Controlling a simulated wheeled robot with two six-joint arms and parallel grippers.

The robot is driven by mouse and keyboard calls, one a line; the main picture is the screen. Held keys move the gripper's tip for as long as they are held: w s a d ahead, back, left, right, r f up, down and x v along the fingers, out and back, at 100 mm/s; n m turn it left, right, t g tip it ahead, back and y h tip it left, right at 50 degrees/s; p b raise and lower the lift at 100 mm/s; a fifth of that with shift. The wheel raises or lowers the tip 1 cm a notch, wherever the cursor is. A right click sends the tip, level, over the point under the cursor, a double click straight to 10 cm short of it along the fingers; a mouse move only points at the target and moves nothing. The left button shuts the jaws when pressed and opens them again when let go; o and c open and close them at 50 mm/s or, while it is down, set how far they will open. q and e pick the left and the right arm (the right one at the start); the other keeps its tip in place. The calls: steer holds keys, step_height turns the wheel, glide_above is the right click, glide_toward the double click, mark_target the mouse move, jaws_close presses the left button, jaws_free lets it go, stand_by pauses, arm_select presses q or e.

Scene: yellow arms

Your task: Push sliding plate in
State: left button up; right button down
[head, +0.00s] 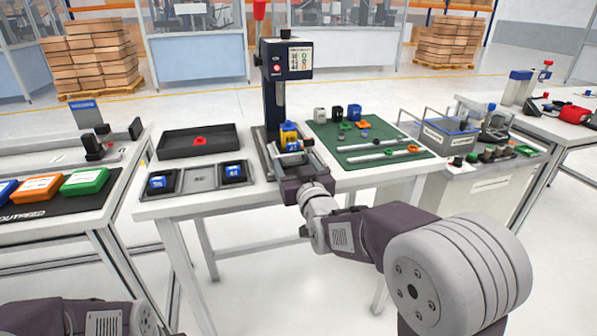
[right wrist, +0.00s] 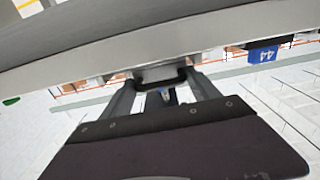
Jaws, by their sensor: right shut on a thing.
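The sliding plate (head: 268,161) is at the foot of the dark press (head: 272,98), at the table's front edge. A yellow and blue part (head: 289,134) sits above it, near the press column. My right gripper (head: 296,180) is at the plate's front end and hides much of it. In the right wrist view my right gripper (right wrist: 160,92) is shut on a dark handle (right wrist: 157,78) below the table's edge. Of my left arm only a link shows at the bottom left of the head view; its gripper is out of view.
A black tray (head: 228,142) with a red piece stands left of the press. A grey holder (head: 202,177) with blue blocks lies in front of it. A green mat (head: 340,129) with small parts and rails lies to the right. Side tables (head: 62,243) stand close by.

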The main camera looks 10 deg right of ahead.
mark_target(292, 158)
steer(key=w, duration=0.5)
steer(key=shift+w, duration=0.1)
steer(key=shift+c, duration=2.4)
jaws_free()
steer(key=shift+f, duration=0.1)
steer(key=s+p, duration=0.1)
steer(key=s, duration=0.8)
steer(key=shift+d+p, duration=0.2)
steer(key=shift+p, duration=0.1)
steer(key=shift+s, duration=0.1)
